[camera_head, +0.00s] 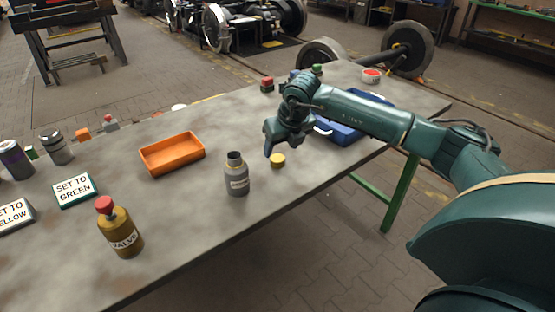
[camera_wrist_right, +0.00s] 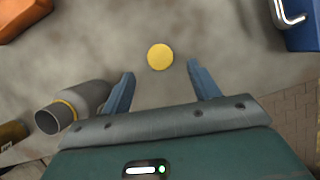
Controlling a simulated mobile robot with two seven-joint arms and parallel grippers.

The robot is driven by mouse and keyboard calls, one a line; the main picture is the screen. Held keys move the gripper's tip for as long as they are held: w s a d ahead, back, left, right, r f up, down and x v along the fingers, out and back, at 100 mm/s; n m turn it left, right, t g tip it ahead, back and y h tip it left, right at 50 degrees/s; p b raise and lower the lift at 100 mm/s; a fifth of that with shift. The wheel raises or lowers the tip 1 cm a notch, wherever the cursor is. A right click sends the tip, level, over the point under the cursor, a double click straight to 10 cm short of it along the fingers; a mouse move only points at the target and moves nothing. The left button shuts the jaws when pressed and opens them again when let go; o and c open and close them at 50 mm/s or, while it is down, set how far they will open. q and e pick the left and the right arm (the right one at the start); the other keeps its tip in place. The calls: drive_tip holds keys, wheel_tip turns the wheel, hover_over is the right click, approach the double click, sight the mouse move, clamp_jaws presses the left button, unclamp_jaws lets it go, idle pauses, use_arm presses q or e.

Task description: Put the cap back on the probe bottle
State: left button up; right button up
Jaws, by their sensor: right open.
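The grey probe bottle (camera_head: 237,178) stands upright on the table with its dark neck open and no cap on it. Its label is too small to read surely. It also shows in the right wrist view (camera_wrist_right: 88,98), at the left, with a yellow ring at its neck. A round yellow cap (camera_head: 278,160) lies on the table just right of the bottle. In the right wrist view the cap (camera_wrist_right: 160,57) sits centred just beyond the fingertips. My right gripper (camera_head: 272,141) is open and empty above the table, near the cap. My left gripper is out of view.
An orange tray (camera_head: 173,166) lies left of the bottle. A brown bottle with a red cap (camera_head: 121,232) stands near the front edge. A blue container (camera_head: 345,131) is behind my right arm. Signs (camera_head: 74,191) and canisters stand at the left.

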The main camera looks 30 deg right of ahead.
sight(278, 158)
drive_tip(key=shift+p+x, duration=0.4)
drive_tip(key=shift+x, duration=2.25)
drive_tip(key=shift+s, duration=0.15)
drive_tip(key=shift+c, duration=0.3)
drive_tip(key=c, duration=1)
drive_tip(key=shift+r, duration=0.1)
wheel_tip(278, 158, up, 10)
drive_tip(key=shift+f+b, duration=0.1)
drive_tip(key=shift+b, duration=0.3)
